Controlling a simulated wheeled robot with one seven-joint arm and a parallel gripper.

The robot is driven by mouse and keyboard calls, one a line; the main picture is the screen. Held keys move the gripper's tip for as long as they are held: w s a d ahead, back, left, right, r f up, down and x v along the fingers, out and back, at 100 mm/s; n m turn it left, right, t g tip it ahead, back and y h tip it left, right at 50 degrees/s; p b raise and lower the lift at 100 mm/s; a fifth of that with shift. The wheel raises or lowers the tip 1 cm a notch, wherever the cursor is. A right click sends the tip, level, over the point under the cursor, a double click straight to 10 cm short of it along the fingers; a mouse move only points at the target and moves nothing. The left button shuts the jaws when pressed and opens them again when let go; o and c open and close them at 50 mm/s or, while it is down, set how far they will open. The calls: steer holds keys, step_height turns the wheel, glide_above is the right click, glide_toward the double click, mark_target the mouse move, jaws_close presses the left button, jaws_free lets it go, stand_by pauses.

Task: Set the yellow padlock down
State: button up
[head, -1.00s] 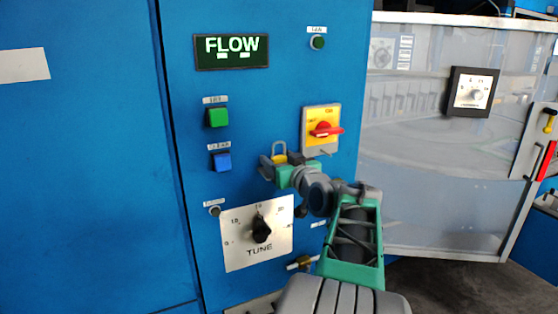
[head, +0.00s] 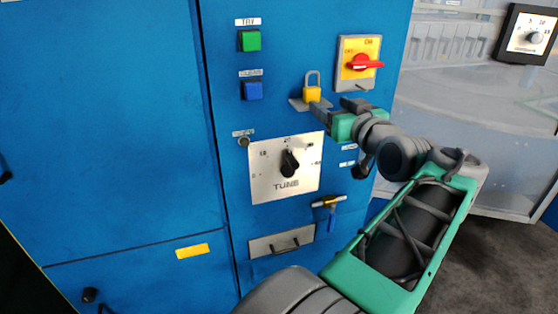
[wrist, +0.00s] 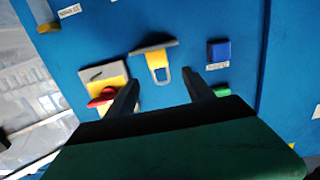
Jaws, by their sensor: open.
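The yellow padlock (head: 312,94) stands upright, shackle up, on a small grey ledge (head: 297,104) on the blue cabinet front. My gripper (head: 332,105) is open and empty, just to the right of the padlock and backed off from it. In the wrist view, the picture is upside down: the padlock (wrist: 157,61) and the ledge (wrist: 153,46) show beyond the gap between my two spread fingers (wrist: 162,82). No finger appears to touch the padlock.
A yellow plate with a red rotary switch (head: 366,64) is above right of the ledge. Green (head: 249,40) and blue (head: 252,90) buttons are to the left. A TUNE dial plate (head: 287,168) is below, with a brass-topped valve (head: 328,202) lower right.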

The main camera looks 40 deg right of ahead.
steer(key=w+a+f+n+g+y, duration=0.1)
steer(key=w+a+f+g+y, duration=0.15)
steer(key=a+f, duration=0.6)
steer(key=w+a+f+n+g+y, duration=0.1)
steer(key=w+a+f+g+y, duration=0.2)
steer(key=a+f, duration=0.5)
steer(key=s+a+f+g, duration=0.3)
steer(key=s+a+f, duration=0.3)
steer(key=a, duration=0.2)
steer(key=s+a+f+n+g, duration=0.1)
steer(key=s+a+f+g, duration=0.3)
steer(key=s+a+f, duration=0.2)
steer(key=shift+a+h, duration=0.35)
steer(key=shift+a, duration=0.55)
steer(key=shift+g, duration=0.25)
